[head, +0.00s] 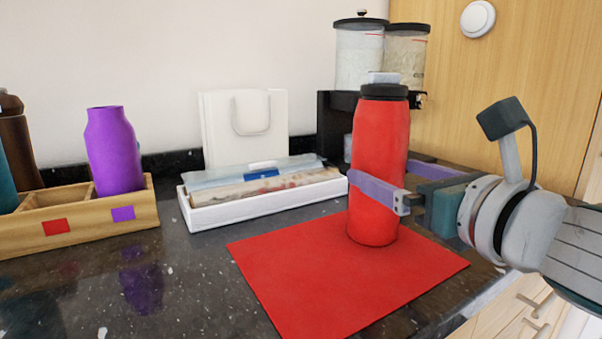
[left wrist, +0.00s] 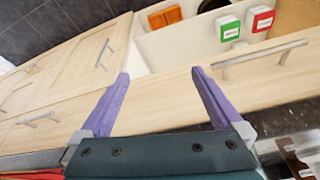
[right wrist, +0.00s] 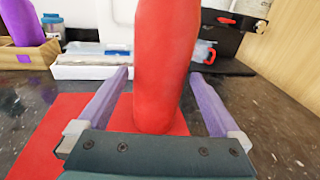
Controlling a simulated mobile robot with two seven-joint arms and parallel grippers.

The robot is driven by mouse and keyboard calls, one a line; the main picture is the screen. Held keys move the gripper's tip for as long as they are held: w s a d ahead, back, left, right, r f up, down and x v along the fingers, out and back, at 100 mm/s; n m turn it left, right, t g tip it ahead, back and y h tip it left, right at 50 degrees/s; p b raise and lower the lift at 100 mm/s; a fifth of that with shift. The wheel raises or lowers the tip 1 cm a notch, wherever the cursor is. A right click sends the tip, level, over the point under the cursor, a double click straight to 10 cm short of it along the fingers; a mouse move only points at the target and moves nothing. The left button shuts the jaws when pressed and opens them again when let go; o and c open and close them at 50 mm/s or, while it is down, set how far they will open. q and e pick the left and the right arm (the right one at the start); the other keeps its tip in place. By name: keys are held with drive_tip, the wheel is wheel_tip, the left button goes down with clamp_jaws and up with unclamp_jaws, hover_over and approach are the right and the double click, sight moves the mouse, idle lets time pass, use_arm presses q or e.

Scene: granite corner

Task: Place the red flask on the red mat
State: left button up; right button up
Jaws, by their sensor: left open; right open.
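The red flask (head: 378,160) stands upright on the red mat (head: 310,275), near the mat's back right part, with its black cap on top. In the right wrist view the flask (right wrist: 165,70) rises between the two purple fingers of my right gripper (head: 380,190), with gaps on both sides. My right gripper is open around the flask, reaching in from the right. The mat (right wrist: 85,125) also shows under the flask in the right wrist view. My left gripper (left wrist: 160,90) is open and empty in the left wrist view, in front of light wood cabinet fronts.
A wooden box (head: 80,225) with a purple flask (head: 114,150) stands at the left; its compartment above the red label is empty. A white tray (head: 265,205) with packages lies behind the mat. Dispensers (head: 360,55) stand behind the flask. Dark counter left of the mat is free.

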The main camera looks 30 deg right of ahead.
sight(394, 174)
drive_tip(key=shift+s+a+r, duration=0.1)
drive_tip(key=shift+s+a, duration=0.05)
drive_tip(key=shift+s, duration=1.15)
drive_tip(key=shift+s+a+r, duration=0.1)
drive_tip(key=shift+s, duration=1.15)
